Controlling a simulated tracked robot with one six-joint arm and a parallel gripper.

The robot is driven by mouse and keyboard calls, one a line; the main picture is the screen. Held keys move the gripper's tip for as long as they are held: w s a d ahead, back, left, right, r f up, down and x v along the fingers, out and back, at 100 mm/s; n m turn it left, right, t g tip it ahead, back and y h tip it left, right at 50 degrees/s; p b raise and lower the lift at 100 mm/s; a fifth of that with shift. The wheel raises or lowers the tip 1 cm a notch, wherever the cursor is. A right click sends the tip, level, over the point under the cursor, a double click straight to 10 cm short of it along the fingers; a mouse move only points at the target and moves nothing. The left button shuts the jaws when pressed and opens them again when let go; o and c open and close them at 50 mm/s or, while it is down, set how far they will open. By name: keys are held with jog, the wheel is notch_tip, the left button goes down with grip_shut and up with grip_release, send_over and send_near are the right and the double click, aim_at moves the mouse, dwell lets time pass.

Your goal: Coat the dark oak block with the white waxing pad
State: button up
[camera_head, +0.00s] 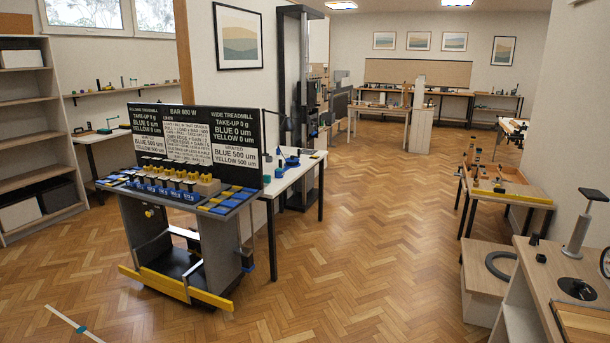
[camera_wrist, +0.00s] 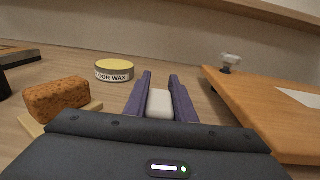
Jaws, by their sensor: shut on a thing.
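In the wrist view my gripper (camera_wrist: 160,85) has its two purple fingers shut on a white pad (camera_wrist: 160,104), which shows between them. The gripper is low over a pale wooden bench top. A round tin with a yellow lid, labelled floor wax (camera_wrist: 114,71), stands just beyond and left of the fingers, apart from them. I cannot make out a dark oak block for sure in either view. My gripper does not show in the head view.
In the wrist view a brown porous block (camera_wrist: 57,98) on a pale base lies left. An orange-brown board (camera_wrist: 262,105) with a white sheet (camera_wrist: 300,97) lies close right. In the head view a treadmill stand (camera_head: 185,210) stands left; the parquet (camera_head: 370,230) is clear mid-room.

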jog(key=shift+w+r, duration=0.1)
jog(key=shift+r, duration=2.4)
grip_shut()
